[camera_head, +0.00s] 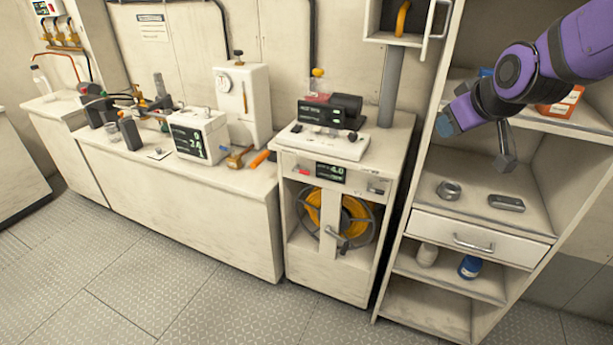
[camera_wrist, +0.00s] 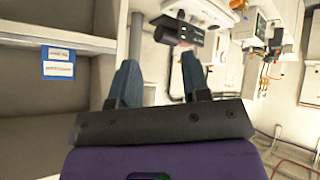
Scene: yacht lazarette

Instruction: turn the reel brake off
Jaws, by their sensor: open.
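A yellow reel (camera_head: 358,222) sits behind the open front of the white cabinet in the middle of the head view. A grey lever (camera_head: 336,238) shows in front of it, beside a pale upright. A panel above the reel has a dark display reading 4.0 and a small red switch (camera_head: 304,170). I cannot tell which part is the brake, or its setting. My gripper (camera_head: 447,124) is at the upper right, in front of the shelves and apart from the reel cabinet. In the wrist view its two blue fingers (camera_wrist: 158,75) are spread with nothing between them.
A black instrument (camera_head: 332,111) stands on the reel cabinet. A long bench (camera_head: 230,215) with several devices is to its left. The shelf unit (camera_head: 408,225) on the right holds small metal parts, jars and a drawer with a handle. The floor in front is clear.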

